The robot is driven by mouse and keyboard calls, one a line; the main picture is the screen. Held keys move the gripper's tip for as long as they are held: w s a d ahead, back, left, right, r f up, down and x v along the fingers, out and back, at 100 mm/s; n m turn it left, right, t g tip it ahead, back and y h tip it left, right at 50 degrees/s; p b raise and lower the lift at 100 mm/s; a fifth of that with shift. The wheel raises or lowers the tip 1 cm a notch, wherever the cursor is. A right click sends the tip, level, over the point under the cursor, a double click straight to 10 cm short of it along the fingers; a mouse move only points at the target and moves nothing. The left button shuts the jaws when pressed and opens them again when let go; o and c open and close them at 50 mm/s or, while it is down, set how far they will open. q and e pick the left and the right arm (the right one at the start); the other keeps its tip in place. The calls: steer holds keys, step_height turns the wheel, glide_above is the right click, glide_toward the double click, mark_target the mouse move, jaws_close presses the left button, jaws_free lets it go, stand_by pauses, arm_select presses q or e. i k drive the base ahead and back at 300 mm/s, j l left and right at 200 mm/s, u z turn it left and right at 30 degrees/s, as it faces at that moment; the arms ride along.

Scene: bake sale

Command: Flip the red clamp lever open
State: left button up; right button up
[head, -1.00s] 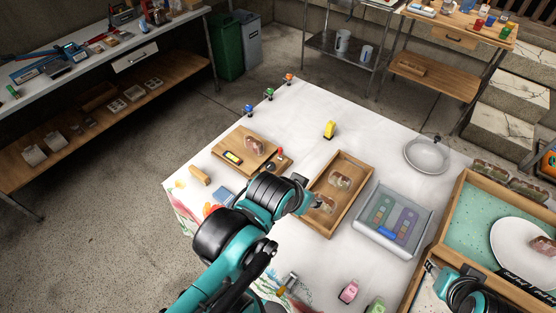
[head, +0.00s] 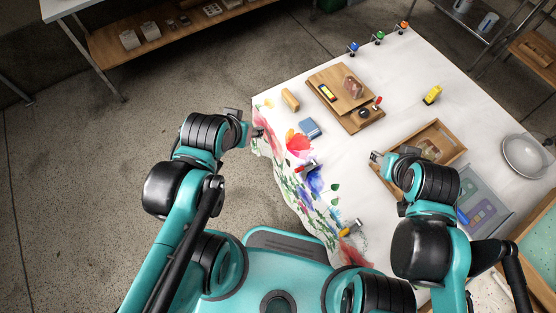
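A small red lever (head: 378,101) stands up at the right end of a wooden board (head: 362,122) on the white table, beside a dark round part. Whether it is open or closed is too small to tell. A second small red piece (head: 305,168) lies on the flowered cloth near the table's near edge; its form is unclear. My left gripper (head: 256,132) is at the table's left edge, apart from the board. My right gripper (head: 377,157) is over the left side of the wooden tray (head: 458,150), below and near the board. The finger gaps of both are unclear.
The board also bears a yellow-and-black item (head: 327,92) and a wrapped pastry (head: 353,87). A wooden block (head: 290,99), a blue box (head: 309,128), a yellow item (head: 432,95) and a yellow-grey tool (head: 350,229) lie around. Blue, green and orange clips (head: 379,37) line the back edge.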

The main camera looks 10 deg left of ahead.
mark_target(314, 162)
steer(key=k+u, duration=0.3)
steer(key=u, duration=0.15)
steer(key=k+u, duration=0.4)
steer(key=i, duration=0.1)
